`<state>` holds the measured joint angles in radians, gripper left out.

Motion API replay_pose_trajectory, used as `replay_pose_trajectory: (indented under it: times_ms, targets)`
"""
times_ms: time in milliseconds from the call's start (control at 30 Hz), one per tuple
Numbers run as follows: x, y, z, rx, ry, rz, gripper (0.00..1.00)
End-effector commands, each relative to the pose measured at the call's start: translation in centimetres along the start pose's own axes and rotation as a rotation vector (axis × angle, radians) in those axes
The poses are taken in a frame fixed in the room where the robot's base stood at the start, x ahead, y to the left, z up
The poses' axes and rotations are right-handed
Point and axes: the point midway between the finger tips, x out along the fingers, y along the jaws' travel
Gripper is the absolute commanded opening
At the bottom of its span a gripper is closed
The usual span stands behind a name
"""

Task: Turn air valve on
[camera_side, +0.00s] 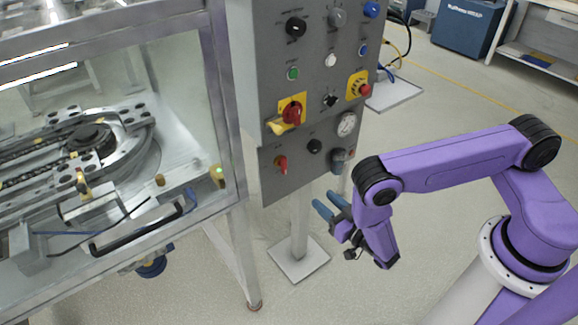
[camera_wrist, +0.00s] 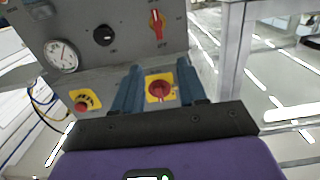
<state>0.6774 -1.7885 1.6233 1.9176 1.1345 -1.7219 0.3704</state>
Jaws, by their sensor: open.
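The control panel (camera_side: 300,60) carries a small red handle (camera_side: 281,164) at its lower left, which looks like the air valve; its label is too small to read in the side view. In the wrist view, which shows the panel upside down, this red handle (camera_wrist: 157,22) stands roughly vertical with small lettering around it. My gripper (camera_side: 326,203) is open and empty, below and right of the red handle and apart from the panel. In the wrist view my gripper (camera_wrist: 160,82) has its two blue fingers spread, with a red-and-yellow rotary switch (camera_wrist: 160,90) visible between them.
A pressure gauge (camera_side: 347,124), a black knob (camera_side: 315,146) and a dark regulator (camera_side: 338,160) share the lower panel. A red emergency button (camera_side: 365,90) sits higher right. The glass-walled ring track machine (camera_side: 225,90) stands left. Floor in front is clear.

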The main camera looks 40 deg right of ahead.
Motion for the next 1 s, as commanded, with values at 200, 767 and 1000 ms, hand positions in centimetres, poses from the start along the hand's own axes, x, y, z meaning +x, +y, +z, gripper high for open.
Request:
replay_pose_trajectory:
  times_ms: [200,767,1000]
  targets:
    - [0.7,0.4,-0.1,-0.008,0.026,0.005,0.41]
    - [10.4,0.5,-0.3,-0.006,0.027,0.005,0.41]
    - [14.6,0.5,-0.5,-0.008,0.028,0.003,0.41]
